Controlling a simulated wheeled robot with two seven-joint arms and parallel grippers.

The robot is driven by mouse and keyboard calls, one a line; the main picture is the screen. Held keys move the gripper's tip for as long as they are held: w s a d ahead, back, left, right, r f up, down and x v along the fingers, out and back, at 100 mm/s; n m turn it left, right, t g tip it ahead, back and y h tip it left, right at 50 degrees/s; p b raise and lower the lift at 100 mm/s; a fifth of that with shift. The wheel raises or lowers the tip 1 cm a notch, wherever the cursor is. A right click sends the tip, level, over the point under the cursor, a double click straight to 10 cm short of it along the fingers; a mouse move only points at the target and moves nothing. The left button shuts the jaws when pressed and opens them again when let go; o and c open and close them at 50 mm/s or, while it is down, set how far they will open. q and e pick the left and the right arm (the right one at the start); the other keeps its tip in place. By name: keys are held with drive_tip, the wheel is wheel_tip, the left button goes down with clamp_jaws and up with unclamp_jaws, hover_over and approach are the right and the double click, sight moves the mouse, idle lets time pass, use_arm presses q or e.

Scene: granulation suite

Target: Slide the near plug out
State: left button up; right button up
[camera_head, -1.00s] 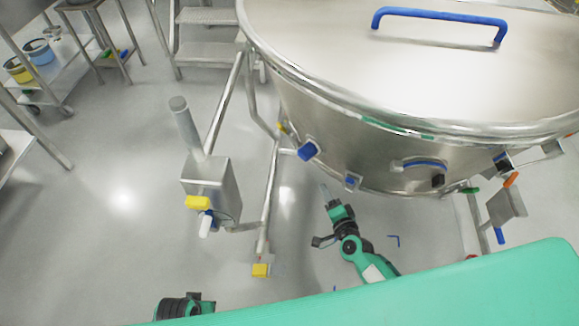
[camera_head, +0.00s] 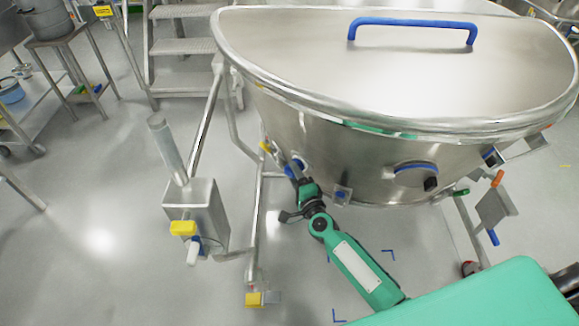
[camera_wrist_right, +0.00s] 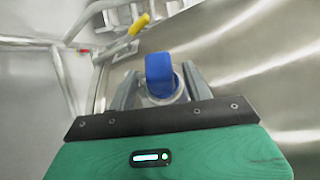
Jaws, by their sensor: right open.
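A blue plug (camera_head: 290,172) sits in a round metal port low on the left side of the large steel vessel (camera_head: 330,135). It also shows in the right wrist view (camera_wrist_right: 159,72), seated in its pale collar. My right gripper (camera_head: 298,171) is at this plug, with its two open fingers (camera_wrist_right: 160,88) one on each side of it. Whether they touch it is not clear. A second, smaller blue fitting (camera_head: 341,194) sits further right on the vessel wall. My left gripper is out of view.
A steel box with a post (camera_head: 196,212) and a yellow fitting (camera_head: 183,228) stands left of the arm. A vessel leg (camera_head: 254,225) runs between them. A blue-handled fitting (camera_head: 415,168) is to the right. Steps (camera_head: 182,82) are behind; open floor lies left.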

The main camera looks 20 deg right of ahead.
drive_tip(key=w, duration=0.3)
drive_tip(key=shift+w+a, duration=0.2)
drive_tip(key=shift+w, duration=0.45)
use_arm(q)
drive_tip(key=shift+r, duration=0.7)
